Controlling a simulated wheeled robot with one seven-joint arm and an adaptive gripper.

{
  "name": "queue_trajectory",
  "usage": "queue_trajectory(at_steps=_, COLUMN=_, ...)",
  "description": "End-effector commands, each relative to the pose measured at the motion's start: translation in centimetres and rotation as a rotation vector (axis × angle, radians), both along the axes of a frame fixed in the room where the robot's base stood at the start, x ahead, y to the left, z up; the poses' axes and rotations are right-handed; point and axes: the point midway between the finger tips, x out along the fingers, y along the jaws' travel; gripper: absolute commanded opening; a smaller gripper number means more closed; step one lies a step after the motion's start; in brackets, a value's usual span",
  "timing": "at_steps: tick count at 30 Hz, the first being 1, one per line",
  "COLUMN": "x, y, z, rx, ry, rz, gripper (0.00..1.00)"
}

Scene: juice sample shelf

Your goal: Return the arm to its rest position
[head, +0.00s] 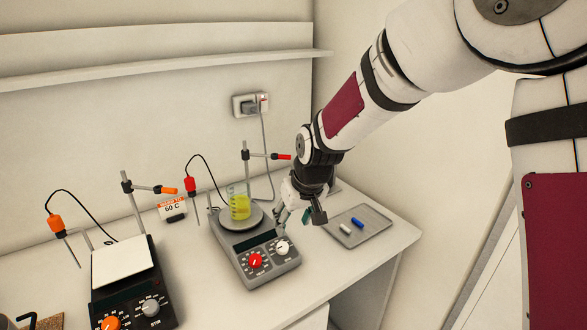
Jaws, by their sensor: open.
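My arm reaches in from the upper right in the head view. My gripper (299,212) points down at the right of the grey hot plate with the red knob (257,247). Its jaws look open, and I see nothing held between them. They are partly hidden by the wrist. A beaker of yellow liquid (239,207) stands on the round plate of that hot plate, just left of my gripper. Whether my gripper touches the hot plate I cannot tell.
A grey tray (374,232) with a blue stir bar (357,222) and a white one (345,229) lies to the right. A clamp stand (246,165) rises behind the beaker. A black hot plate (126,275) and a "60 C" sign (172,207) are left. A wall shelf (170,65) runs above.

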Motion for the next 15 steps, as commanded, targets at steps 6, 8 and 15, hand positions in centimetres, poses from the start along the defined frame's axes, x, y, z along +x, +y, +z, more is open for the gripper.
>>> queue_trajectory(at_steps=6, x=-2.8, y=-4.0, z=5.4, rx=-0.024, ry=-0.034, rz=-0.057, gripper=0.48)
queue_trajectory(at_steps=8, x=-4.3, y=-5.5, z=7.3, rx=-0.033, ry=-0.044, rz=-0.08, gripper=0.48)
queue_trajectory(at_steps=15, x=-11.2, y=-11.2, z=12.9, rx=-0.055, ry=-0.075, rz=-0.186, gripper=0.48)
